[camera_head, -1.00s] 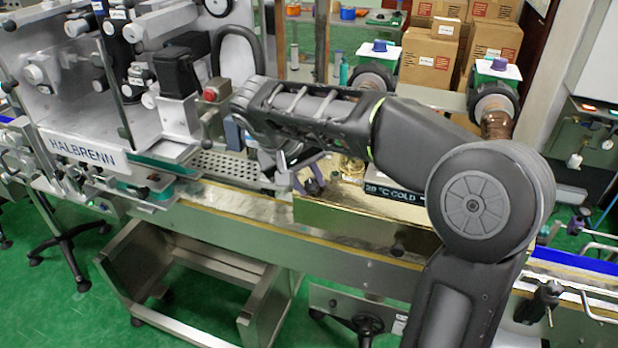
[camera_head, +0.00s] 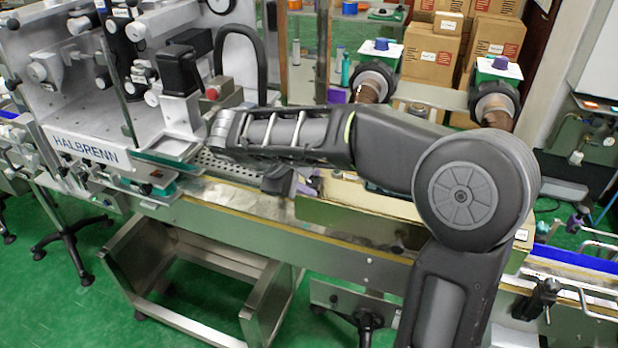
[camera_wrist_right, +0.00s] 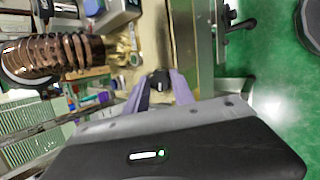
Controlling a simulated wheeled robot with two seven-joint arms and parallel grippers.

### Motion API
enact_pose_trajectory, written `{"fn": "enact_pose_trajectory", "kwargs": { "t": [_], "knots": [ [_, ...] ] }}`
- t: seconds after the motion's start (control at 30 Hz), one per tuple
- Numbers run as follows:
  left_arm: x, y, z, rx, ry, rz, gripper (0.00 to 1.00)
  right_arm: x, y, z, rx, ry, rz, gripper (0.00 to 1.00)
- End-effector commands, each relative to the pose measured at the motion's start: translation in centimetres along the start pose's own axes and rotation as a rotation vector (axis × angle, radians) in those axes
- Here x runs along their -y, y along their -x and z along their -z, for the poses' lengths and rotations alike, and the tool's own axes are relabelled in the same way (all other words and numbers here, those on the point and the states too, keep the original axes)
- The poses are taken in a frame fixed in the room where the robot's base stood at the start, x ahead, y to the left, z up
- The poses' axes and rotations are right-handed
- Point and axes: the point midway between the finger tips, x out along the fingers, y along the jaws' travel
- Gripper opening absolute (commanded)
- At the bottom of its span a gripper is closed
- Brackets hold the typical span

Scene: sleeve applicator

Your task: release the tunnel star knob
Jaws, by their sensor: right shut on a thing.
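My right gripper (camera_head: 308,186) reaches down at the conveyor, beside the metal tunnel side panel, mostly hidden behind my own arm in the head view. In the right wrist view its two purple fingers (camera_wrist_right: 160,88) stand on either side of a small black knob, the tunnel star knob (camera_wrist_right: 160,80). The gripper is shut on it. The knob's lobes are too small to make out, and the knob is hidden in the head view. My left gripper is not in view.
The labelling machine marked HALBRENN (camera_head: 85,148) stands at the left, with a perforated plate (camera_head: 225,168) beside my wrist. Brown ribbed hoses (camera_head: 372,85) rise behind my forearm. Cardboard boxes (camera_head: 432,55) are stacked at the back. A steel frame (camera_head: 185,285) stands below the conveyor.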

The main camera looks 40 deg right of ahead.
Motion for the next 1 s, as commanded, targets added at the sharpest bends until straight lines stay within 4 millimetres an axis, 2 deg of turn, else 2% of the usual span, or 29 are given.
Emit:
{"fn": "enact_pose_trajectory", "kwargs": {
  "t": [1.0],
  "knots": [
    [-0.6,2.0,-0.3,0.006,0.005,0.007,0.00,0.3,0.1,-0.2,-0.002,0.933,-0.241,0.00]
  ]
}}
